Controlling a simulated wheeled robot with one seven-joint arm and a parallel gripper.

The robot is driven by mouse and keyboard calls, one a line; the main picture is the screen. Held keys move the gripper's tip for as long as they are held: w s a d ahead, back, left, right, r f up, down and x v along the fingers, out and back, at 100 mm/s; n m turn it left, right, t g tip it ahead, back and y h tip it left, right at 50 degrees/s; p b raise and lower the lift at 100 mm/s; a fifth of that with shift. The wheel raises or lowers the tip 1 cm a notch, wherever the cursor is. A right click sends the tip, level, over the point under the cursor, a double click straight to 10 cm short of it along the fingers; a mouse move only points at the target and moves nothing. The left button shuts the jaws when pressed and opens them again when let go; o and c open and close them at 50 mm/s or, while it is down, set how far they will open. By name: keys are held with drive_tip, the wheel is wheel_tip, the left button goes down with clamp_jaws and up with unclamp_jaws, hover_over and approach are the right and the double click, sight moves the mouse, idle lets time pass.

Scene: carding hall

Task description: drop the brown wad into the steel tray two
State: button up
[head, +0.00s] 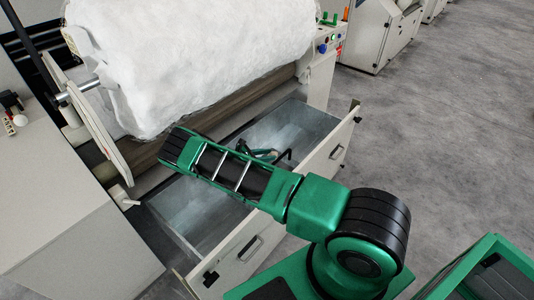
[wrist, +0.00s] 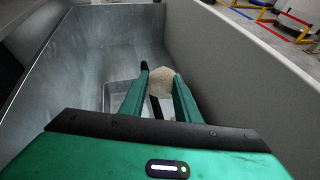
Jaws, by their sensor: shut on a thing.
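In the wrist view the brown wad (wrist: 160,84), pale tan and rounded, sits between the two green fingers of my gripper (wrist: 161,72). The gripper is shut on it; the fingers hide part of it. A shallow steel tray (wrist: 118,90) shows below and to the left of the wad, partly covered by the left finger. No number on it can be read. In the head view my gripper (head: 266,155) is over the open steel-lined drawer, mostly behind my arm, and the wad cannot be made out there.
The drawer's pale front panel (head: 243,250) and its walls (wrist: 95,45) surround the gripper. A large white fibre roll (head: 195,60) hangs on the machine above and behind the drawer. Grey floor (head: 430,130) lies clear to the right.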

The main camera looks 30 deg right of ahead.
drive_tip(key=shift+f, duration=0.15)
drive_tip(key=o, duration=1.1)
drive_tip(key=v, duration=1)
drive_tip(key=shift+a, duration=0.35)
